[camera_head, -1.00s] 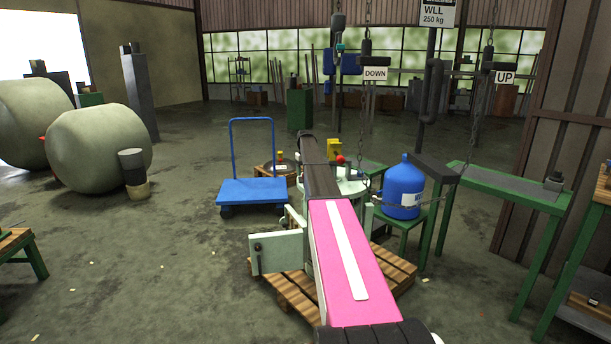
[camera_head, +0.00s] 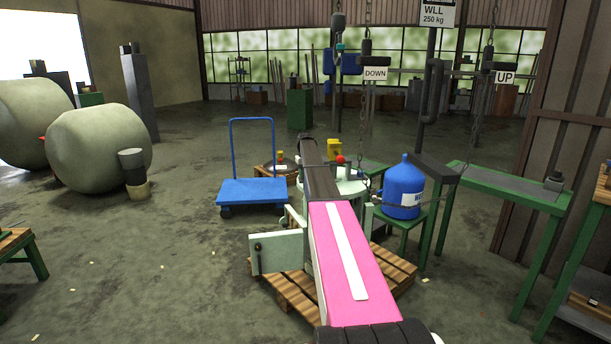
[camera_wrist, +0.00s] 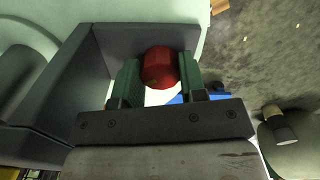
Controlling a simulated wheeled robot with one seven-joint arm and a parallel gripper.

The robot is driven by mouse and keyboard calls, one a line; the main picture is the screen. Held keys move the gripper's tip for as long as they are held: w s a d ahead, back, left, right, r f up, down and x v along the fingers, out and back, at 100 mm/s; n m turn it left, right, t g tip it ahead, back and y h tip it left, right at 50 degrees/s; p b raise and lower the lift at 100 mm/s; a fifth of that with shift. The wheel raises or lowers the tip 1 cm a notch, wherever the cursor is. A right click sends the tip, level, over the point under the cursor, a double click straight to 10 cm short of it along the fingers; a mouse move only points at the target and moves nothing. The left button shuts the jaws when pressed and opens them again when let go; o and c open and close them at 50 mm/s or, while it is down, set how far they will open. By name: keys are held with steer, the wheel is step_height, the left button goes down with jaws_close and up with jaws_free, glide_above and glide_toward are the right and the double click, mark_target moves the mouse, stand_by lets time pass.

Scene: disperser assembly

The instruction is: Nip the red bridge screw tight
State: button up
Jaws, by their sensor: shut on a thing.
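The red screw head (camera_wrist: 160,68) is a short red cylinder between the two green fingers of my gripper (camera_wrist: 157,82) in the wrist view. My gripper is shut on it, with a finger against each side. A dark grey angled bracket (camera_wrist: 128,45) stands behind and to the left of the screw, above a pale green surface (camera_wrist: 203,42). The screw's thread and lower end are hidden. In the head view my arm hides my gripper and part of the pale green vessel (camera_head: 350,186). A red knob (camera_head: 340,159) shows beside the arm; I cannot tell if it is the same screw.
A wooden pallet (camera_head: 392,268) lies under the vessel. A blue drum (camera_head: 402,185) stands on a green stand at its right. Hoist chains with a DOWN sign (camera_head: 375,73) hang close behind. A blue trolley (camera_head: 252,192) stands at the left, with clear floor before it.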

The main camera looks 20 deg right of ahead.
steer(key=m, duration=0.5)
steer(key=shift+m, duration=0.3)
steer(key=m, duration=1.1)
steer(key=shift+w+m, duration=0.1)
steer(key=shift+m, duration=0.3)
steer(key=m, duration=0.5)
steer(key=shift+m, duration=0.4)
steer(key=o, duration=0.9)
